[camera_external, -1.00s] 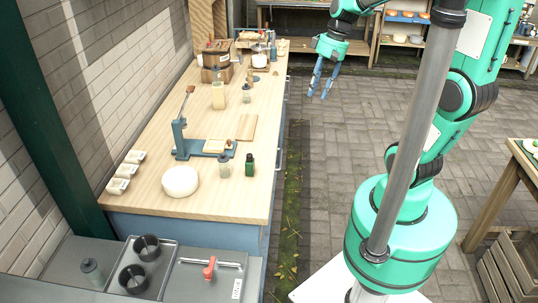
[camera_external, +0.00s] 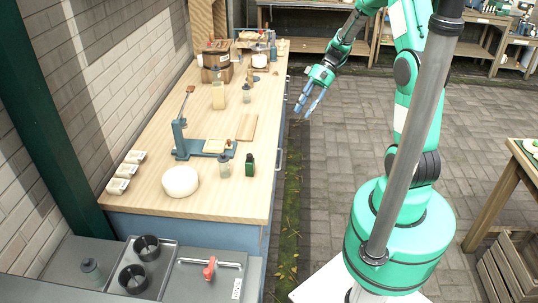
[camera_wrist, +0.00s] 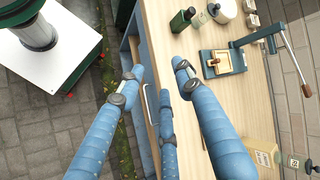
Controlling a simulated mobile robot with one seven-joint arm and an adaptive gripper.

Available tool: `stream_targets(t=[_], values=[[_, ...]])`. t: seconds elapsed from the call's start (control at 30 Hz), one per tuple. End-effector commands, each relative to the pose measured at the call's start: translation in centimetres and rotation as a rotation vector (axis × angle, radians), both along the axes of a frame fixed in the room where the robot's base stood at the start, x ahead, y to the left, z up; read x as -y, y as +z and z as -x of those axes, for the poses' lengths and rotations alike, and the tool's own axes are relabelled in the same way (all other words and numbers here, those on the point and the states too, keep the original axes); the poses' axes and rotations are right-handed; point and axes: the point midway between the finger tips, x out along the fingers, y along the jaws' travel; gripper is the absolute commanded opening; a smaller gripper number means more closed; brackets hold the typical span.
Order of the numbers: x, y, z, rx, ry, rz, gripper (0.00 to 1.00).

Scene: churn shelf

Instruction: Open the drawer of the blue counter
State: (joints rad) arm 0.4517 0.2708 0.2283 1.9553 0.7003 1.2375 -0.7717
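The blue counter (camera_external: 190,231) has a light wooden top and stands along the brick wall. Silver bar handles show on its right front side; one handle (camera_external: 279,160) is near the middle and another (camera_external: 286,91) is farther back. My gripper (camera_external: 309,108) is open and empty, just right of the counter's far front edge, near the back handle. In the wrist view my gripper's blue fingers (camera_wrist: 160,85) are spread, with a silver handle (camera_wrist: 150,103) showing between them behind the fingers. The drawer's face is mostly hidden by the viewing angle and the fingers.
A crate (camera_external: 510,262) stands at right. The paved floor beside the counter is clear.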

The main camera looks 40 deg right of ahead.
Motion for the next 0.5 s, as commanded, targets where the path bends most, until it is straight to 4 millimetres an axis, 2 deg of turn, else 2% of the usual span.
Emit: stream_targets(t=[0.03, 0.5], values=[[0.6, -1.3, -0.5, -0.007, -0.012, -0.028, 0.35], [5.2, -11.5, -4.1, 0.019, -0.122, -0.272, 0.35]])
